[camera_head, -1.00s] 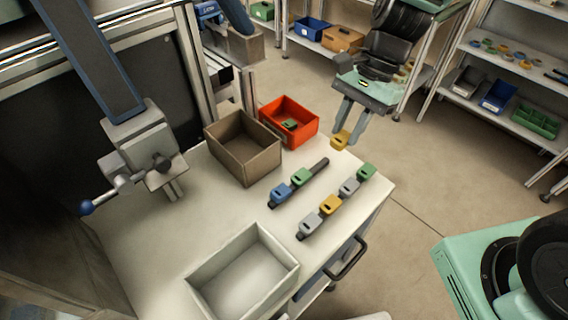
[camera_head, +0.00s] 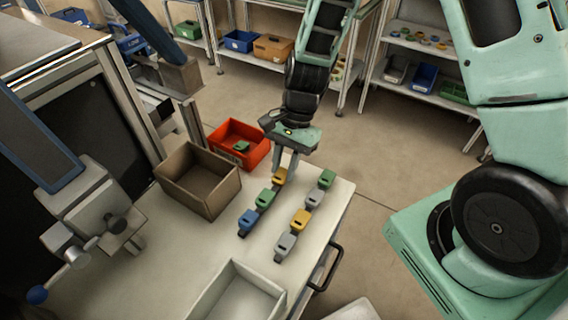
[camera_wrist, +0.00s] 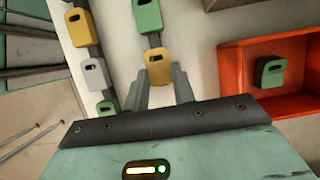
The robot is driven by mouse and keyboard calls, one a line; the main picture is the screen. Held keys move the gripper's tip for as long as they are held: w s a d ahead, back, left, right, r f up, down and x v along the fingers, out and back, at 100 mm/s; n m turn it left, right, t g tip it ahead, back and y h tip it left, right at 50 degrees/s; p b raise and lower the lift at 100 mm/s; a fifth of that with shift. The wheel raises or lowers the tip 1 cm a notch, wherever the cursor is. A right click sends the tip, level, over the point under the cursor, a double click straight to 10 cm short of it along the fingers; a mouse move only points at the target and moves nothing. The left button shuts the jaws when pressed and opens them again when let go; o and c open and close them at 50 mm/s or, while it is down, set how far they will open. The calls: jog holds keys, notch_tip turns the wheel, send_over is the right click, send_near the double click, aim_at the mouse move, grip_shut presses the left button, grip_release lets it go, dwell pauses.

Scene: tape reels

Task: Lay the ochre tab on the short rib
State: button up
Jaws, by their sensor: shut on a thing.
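The short rib (camera_wrist: 154,40) is a dark bar on the pale worktop, carrying a blue tab (camera_head: 248,222) and a green tab (camera_head: 265,198). My gripper (camera_head: 286,165) points down at the rib's far end, shut on the ochre tab (camera_head: 280,178). The wrist view shows this ochre tab (camera_wrist: 158,66) between the fingertips, in line with the rib and just past the green tab (camera_wrist: 147,16). It overlaps the rib's end; I cannot tell whether it touches the rib.
A longer rib alongside carries grey tabs (camera_head: 286,244), another ochre tab (camera_head: 300,220) and a green tab (camera_head: 326,178). A red bin (camera_head: 262,160) with a green tab, a brown bin (camera_head: 222,196) and a pale bin (camera_head: 226,290) stand on the worktop. A clamp-like fixture (camera_head: 85,215) is at left.

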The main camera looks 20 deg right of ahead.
jog(key=shift+f, duration=0.25)
jog(key=shift+f, duration=0.1)
jog(key=o, duration=1)
jog(key=b+v, duration=0.2)
jog(key=v, duration=1)
jog(key=s+a+r+n+t+h, duration=0.1)
jog(key=s+a+n, duration=0.2)
jog(key=s+n, duration=0.3)
jog(key=s+a+r+n+h, duration=0.1)
jog(key=s+a+r+n, duration=0.1)
jog(key=s+n, duration=0.4)
jog(key=s+a+r+n+t+h, duration=0.1)
jog(key=s+a+r+n, duration=0.1)
jog(key=s+a+n, duration=0.2)
jog(key=shift+s+n+t, duration=0.3)
jog(key=shift+s+n, duration=1.2)
